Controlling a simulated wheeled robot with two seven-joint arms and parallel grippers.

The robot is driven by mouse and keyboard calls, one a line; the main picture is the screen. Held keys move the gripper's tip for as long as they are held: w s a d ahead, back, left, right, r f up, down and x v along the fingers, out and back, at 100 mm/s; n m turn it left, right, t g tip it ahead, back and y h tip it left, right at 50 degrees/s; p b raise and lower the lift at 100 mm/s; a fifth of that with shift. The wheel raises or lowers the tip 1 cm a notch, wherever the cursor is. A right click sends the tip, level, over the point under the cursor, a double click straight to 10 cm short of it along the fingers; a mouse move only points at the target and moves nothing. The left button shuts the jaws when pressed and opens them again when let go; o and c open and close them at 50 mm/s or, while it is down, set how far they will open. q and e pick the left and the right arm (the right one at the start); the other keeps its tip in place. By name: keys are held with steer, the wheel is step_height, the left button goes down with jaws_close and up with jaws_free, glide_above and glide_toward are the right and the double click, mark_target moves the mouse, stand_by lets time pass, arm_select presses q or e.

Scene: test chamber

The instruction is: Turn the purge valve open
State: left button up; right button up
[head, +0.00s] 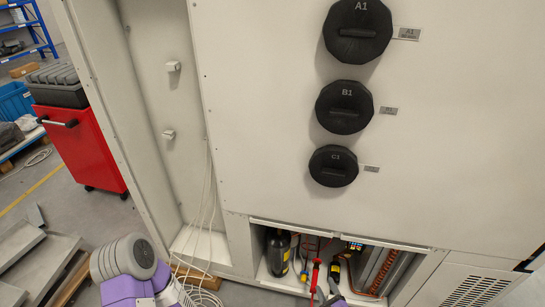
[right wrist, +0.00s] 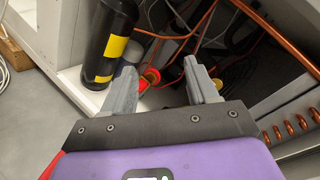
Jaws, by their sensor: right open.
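My right gripper (right wrist: 165,80) is open in the right wrist view, its two grey fingers reaching into the low cabinet bay. Between the fingertips, nearer the left one, shows a small red part with some yellow (right wrist: 150,76). It may be the purge valve; its handle position cannot be made out. I cannot tell whether a finger touches it. In the head view the gripper is small at the bottom edge, in front of the bay, partly cut off. A purple and grey link of my arm shows at lower left; my left gripper does not show.
A black cylinder with a yellow label (head: 278,252) stands at the bay's left; it also shows in the right wrist view (right wrist: 106,45). Copper pipes (right wrist: 282,40) and cables crowd the bay. Black knobs A1 (head: 357,32), B1 (head: 344,107) and C1 (head: 333,166) sit on the panel above.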

steer(key=s+a+r+n+g+y, duration=0.2)
steer(key=s+a+n+g+y, duration=0.15)
steer(key=a, duration=0.35)
steer(key=s+a+r+n+g+y, duration=0.1)
steer(key=s+a+n+g+y, duration=0.1)
steer(key=a+n+g+y, duration=0.4)
steer(key=s+a+r+n+g+h, duration=0.1)
steer(key=s+a+n+g, duration=0.2)
steer(key=s+a+g, duration=0.5)
steer(key=s+d+r+n+g+h, duration=0.1)
steer(key=s+d+n+h, duration=0.2)
steer(key=s, duration=0.3)
steer(key=s+d+r+n+h, duration=0.2)
steer(key=s+d+n+h, duration=0.1)
steer(key=s, duration=0.3)
steer(key=s+d+r+n+t+h, duration=0.2)
steer(key=d+r+n, duration=0.1)
steer(key=r, duration=0.3)
steer(key=shift+r+n, duration=0.15)
steer(key=shift+n, duration=0.3)
steer(key=shift+s+h, duration=0.1)
steer(key=shift+h, duration=0.15)
